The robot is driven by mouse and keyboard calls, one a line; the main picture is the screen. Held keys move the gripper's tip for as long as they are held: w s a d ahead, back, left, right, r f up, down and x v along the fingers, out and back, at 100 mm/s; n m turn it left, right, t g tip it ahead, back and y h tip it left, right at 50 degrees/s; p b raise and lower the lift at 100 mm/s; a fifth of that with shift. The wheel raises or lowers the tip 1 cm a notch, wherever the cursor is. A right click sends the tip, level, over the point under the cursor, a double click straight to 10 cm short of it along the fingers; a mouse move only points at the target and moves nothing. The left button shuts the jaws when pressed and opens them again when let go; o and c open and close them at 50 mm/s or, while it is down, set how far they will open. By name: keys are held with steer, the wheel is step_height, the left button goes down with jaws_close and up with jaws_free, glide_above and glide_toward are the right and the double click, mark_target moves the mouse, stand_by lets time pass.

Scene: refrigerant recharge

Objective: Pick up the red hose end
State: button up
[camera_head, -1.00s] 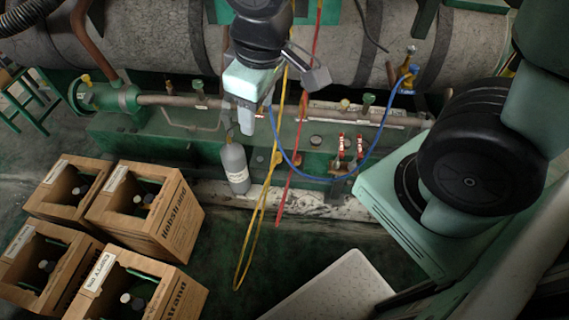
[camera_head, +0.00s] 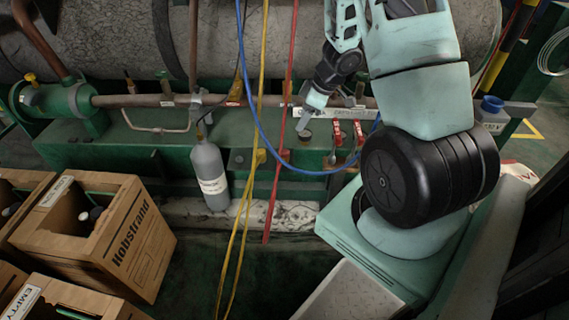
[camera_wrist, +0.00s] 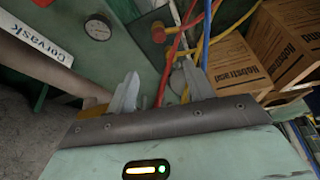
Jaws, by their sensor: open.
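The red hose (camera_head: 283,120) hangs down in front of the green unit in the head view. Its lower end (camera_head: 267,236) hangs free near the pale ledge. My gripper (camera_head: 304,122) is to the right of the hose and well above that end. In the wrist view my gripper (camera_wrist: 160,92) is open and empty, with its two fingers apart. The red hose (camera_wrist: 168,70) shows beyond and between the fingers there. Its end is not clear in that view, and I cannot tell how far off the hose is.
A yellow hose (camera_head: 246,185) and a blue hose (camera_head: 264,130) hang close to the red one. A grey cylinder (camera_head: 209,172) stands to their left. Wooden crates (camera_head: 140,240) with bottles fill the lower left. A gauge (camera_wrist: 98,27) shows in the wrist view.

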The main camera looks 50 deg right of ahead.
mark_target(285, 151)
steer(key=b+x, duration=0.7)
steer(key=x, duration=0.4)
steer(key=shift+f, duration=0.45)
steer(key=b+x, duration=0.4)
steer(key=x, duration=0.1)
steer(key=shift+s+f+b, duration=0.15)
steer(key=shift+f+b, duration=0.05)
steer(key=shift+b, duration=0.2)
steer(key=shift+r, duration=0.1)
steer(key=shift+c, duration=0.3)
steer(key=c, duration=1)
